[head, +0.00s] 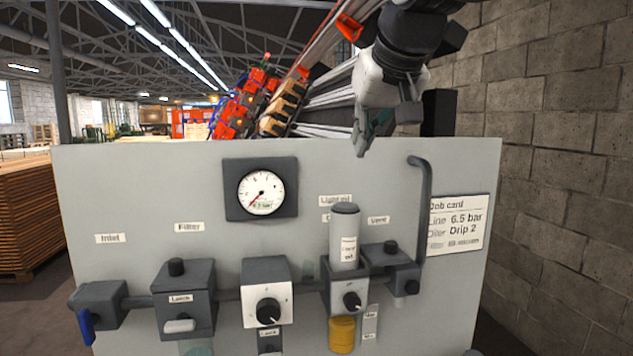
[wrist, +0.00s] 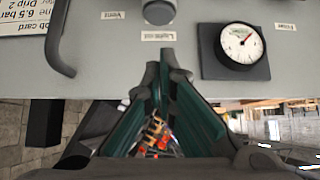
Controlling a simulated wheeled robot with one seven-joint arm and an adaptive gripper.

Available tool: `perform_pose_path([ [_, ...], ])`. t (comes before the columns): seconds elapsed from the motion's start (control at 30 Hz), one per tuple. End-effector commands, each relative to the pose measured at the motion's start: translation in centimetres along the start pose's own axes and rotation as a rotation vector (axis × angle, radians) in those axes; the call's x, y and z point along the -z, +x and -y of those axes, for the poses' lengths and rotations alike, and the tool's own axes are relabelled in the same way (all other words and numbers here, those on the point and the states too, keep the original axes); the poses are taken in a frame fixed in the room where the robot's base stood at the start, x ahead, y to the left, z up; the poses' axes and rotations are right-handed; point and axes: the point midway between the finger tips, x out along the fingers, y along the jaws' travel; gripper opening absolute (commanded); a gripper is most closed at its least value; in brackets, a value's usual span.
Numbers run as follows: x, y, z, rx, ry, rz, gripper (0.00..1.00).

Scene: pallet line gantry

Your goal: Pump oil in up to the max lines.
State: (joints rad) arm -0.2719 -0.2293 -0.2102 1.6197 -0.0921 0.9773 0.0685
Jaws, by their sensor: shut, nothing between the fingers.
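The grey panel (head: 130,190) carries a row of air-line units. The lubricator (head: 335,297) has a dark knob (head: 352,301) on its front and a tall grey cylinder (head: 344,235) with a white label on top. A yellow bowl (head: 342,335) hangs under it; a small label plate (head: 370,325) stands beside it, its print too small to read. My gripper (head: 362,140) is at the panel's top edge, above and apart from the lubricator. Its green-padded fingers (wrist: 165,62) are together and empty in the wrist view, where the panel shows upside down.
The inlet (head: 98,300) with blue handle, filter (head: 186,300), regulator (head: 267,290) and vent (head: 390,262) flank the lubricator. A bent pipe (head: 422,200) rises at the right. The gauge (head: 262,190) and job card (head: 458,225) are above. A block wall (head: 560,180) stands right.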

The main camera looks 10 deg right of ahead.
Motion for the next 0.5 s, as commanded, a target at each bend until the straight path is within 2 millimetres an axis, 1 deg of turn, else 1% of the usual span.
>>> perform_pose_path([
  [0.03, 0.69, -0.08, 0.10, -0.002, -0.001, -0.006, 0.00],
  [0.13, 1.40, -0.18, 0.16, -0.004, -0.002, -0.014, 0.00],
  [0.5, 1.51, -0.09, 0.15, -0.005, -0.002, -0.015, 0.00],
])
